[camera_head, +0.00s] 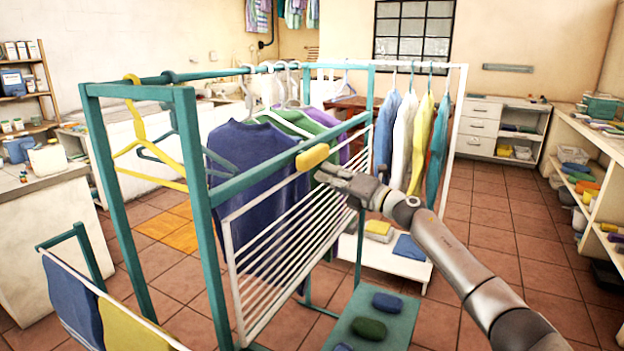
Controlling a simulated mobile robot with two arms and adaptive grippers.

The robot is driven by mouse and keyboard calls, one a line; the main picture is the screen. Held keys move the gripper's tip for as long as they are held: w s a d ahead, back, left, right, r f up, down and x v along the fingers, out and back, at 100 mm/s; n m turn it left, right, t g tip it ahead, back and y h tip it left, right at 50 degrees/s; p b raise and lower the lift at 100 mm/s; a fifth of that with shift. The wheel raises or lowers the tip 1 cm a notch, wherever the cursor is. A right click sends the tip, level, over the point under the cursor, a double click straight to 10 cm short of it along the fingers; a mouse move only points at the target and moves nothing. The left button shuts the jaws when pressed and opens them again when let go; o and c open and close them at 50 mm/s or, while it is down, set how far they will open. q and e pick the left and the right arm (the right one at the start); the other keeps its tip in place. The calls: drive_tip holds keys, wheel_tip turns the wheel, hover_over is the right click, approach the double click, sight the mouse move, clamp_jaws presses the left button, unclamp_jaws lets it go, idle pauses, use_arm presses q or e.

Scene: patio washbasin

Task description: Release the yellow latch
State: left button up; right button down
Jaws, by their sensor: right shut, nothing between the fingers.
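The yellow latch (312,157) sits on the upper teal rail of a clothes rack, at the top of a white slatted panel (290,240). The panel hangs nearly upright against the side of the rack. My right gripper (322,174) is shut and empty, just below and to the right of the latch. Its fingertips look very near the latch; I cannot tell whether they touch it. My left gripper is not in view.
The teal rack frame (199,215) holds hangers and shirts, including a dark blue sweater (245,150). A teal bench (345,325) with rolled cloths stands below my right arm. A low white shelf (385,258) stands behind it. Tiled floor at the right is clear.

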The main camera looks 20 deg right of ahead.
drive_tip(key=v, duration=1.2)
idle(0.4)
